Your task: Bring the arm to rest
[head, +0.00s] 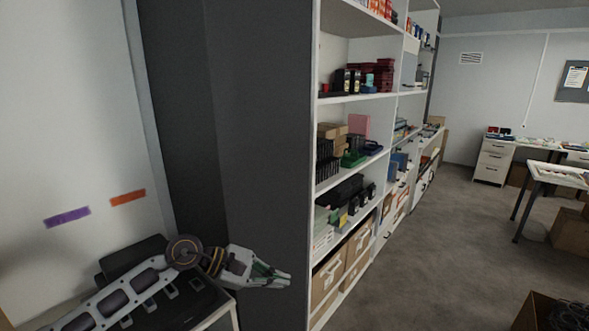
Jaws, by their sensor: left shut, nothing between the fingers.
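My left arm comes in from the lower left, and its gripper (284,277) points to the right in front of the dark side panel (255,130) of the shelf. The left gripper is shut with nothing between its fingers. Its tips are close to the lower shelf edge in the picture; I cannot tell the gap in depth. My right gripper is not in view.
A tall white shelf unit (315,150) with boxes and small goods runs along the middle. A dark-topped cabinet (190,305) is under my left arm. The grey floor (430,255) is clear at centre right. An open carton (535,312) stands at lower right.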

